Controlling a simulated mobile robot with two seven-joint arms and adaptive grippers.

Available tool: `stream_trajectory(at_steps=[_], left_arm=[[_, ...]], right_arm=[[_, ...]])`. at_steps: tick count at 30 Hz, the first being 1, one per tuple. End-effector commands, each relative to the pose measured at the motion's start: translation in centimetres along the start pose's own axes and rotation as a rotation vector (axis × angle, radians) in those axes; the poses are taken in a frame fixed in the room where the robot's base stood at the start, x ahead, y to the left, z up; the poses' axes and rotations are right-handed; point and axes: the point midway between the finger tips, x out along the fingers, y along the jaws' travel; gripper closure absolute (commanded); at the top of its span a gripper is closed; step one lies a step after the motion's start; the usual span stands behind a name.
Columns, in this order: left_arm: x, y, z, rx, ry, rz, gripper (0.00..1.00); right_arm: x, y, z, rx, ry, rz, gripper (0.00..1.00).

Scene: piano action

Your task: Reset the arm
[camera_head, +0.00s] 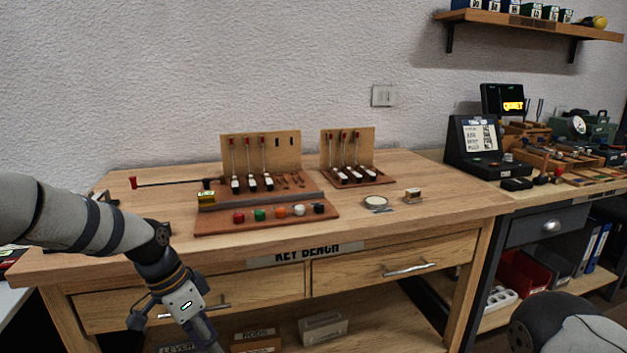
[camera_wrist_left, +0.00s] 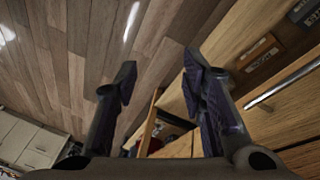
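My left arm reaches in from the left in the head view and bends downward in front of the key bench (camera_head: 420,215). Its wrist hangs before the left drawer, and the gripper runs off the lower edge of that view. In the left wrist view my left gripper (camera_wrist_left: 160,78) has its two dark fingers spread apart with nothing between them. Beyond them are the wooden floor and the bench's front. My right gripper is out of view.
The bench carries a key rack (camera_head: 290,150) with several hammers, a second rack (camera_head: 360,145), coloured knobs and a small round dish (camera_head: 376,203). A drawer handle (camera_head: 410,270) juts out in front. A side bench with a lit display (camera_head: 502,100) stands at right.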

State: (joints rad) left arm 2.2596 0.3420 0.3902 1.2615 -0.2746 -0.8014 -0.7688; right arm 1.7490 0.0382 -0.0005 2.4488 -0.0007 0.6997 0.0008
Motion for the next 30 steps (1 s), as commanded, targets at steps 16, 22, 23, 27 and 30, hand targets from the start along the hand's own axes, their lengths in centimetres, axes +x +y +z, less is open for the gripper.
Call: stream_trajectory(at_steps=[16, 22, 23, 27, 30], left_arm=[[14.3, 26.4, 33.1, -0.821, -0.313, -0.129, 0.63], [12.4, 28.0, 36.0, -0.888, -0.337, -0.188, 0.63], [12.4, 28.0, 36.0, -0.889, -0.336, -0.189, 0.63], [12.4, 27.9, 35.9, -0.887, -0.336, -0.187, 0.63], [12.5, 27.9, 35.9, -0.887, -0.336, -0.187, 0.63]], right_arm=[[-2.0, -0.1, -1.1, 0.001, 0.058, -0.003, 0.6], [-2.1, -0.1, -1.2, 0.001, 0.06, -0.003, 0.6], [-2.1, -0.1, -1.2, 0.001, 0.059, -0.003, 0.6], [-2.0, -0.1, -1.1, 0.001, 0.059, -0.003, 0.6], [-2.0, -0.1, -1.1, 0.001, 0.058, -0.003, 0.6]])
